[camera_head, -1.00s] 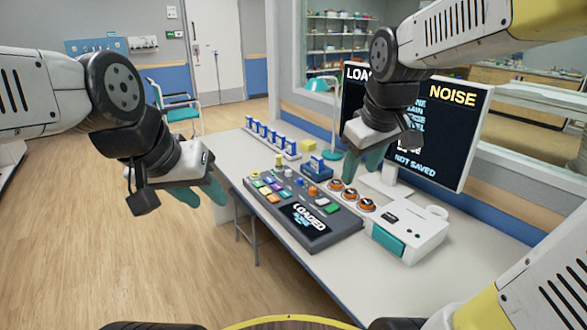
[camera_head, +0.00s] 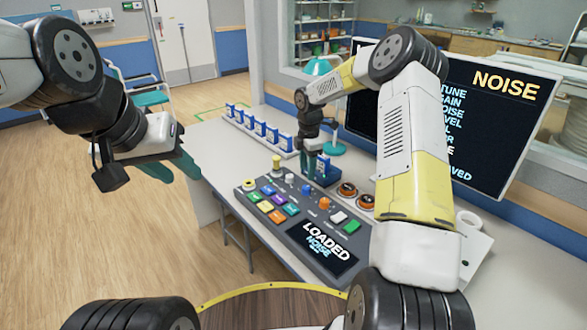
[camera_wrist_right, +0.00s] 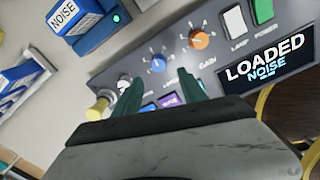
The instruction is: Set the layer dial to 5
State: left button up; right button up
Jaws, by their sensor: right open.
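The grey console (camera_head: 330,228) has a row of small dials. A blue dial (camera_head: 306,190) sits between a pale dial (camera_head: 289,178) and an orange dial (camera_head: 325,202). In the right wrist view the blue dial (camera_wrist_right: 158,65) has numbers around it; its label is partly hidden, so I cannot confirm which dial is the layer one. The orange dial (camera_wrist_right: 199,38) is labelled GAIN. My right gripper (camera_head: 309,166) is open above the console; its teal fingertips (camera_wrist_right: 163,92) point toward the blue dial, empty. My left gripper (camera_head: 174,168) is open and empty, left of the table.
The console screen (camera_head: 326,245) reads LOADED NOISE. A blue cartridge holder (camera_wrist_right: 95,25) stands behind the dials, and a rack of blue cartridges (camera_head: 262,130) lies further left. A large monitor (camera_head: 490,115) stands at the right, partly behind my right arm.

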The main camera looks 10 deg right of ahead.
aim_at(306, 187)
jog(key=shift+w+f, duration=0.2)
jog(key=shift+f, duration=0.2)
notch_tip(306, 187, down, 7)
jog(key=shift+w+a+f, duration=0.1)
jog(key=shift+f, duration=0.05)
grip_shut()
